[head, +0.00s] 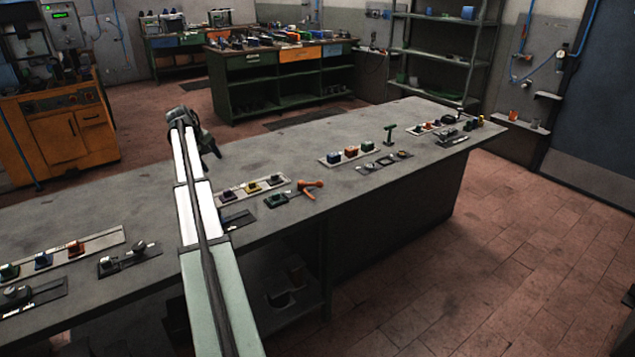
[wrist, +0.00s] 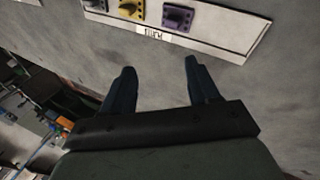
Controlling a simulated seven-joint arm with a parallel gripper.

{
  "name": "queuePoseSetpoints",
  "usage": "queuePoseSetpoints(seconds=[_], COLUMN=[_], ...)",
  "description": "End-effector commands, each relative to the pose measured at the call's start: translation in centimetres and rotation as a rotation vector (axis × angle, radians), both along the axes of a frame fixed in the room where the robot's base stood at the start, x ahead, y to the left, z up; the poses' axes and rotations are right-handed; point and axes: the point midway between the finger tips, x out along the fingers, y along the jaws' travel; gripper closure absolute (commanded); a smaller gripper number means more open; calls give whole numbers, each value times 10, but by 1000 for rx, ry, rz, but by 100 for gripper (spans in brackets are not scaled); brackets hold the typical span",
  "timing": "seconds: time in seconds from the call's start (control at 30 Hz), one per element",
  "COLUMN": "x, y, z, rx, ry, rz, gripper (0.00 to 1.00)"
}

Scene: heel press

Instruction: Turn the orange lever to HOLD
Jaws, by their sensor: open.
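The orange lever (head: 311,185) sits on the bench, right of a small panel with dark, yellow and purple-looking switches, near the bench's front edge in the head view. Its markings, including HOLD, are too small to read. My gripper (head: 211,150) is above the bench, left of and behind the lever, well apart from it. In the wrist view my gripper (wrist: 159,68) is open with nothing between its two dark fingers. The lever does not show in the wrist view.
The wrist view shows a pale panel (wrist: 218,32) with a yellow switch (wrist: 132,9) and a purple switch (wrist: 178,17). A dark green block (head: 276,201) lies left of the lever. More switch panels (head: 345,161) stand along the bench (head: 300,140). Bare bench lies behind the lever.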

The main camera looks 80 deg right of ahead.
Motion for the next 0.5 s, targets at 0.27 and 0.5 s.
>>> queuePoseSetpoints(seconds=[0.27,0.5], x=[-128,-239], y=[-63,-98], z=[0,1], rx=[95,171], ry=[-8,-31], rz=[-91,-156], gripper=[40,40])
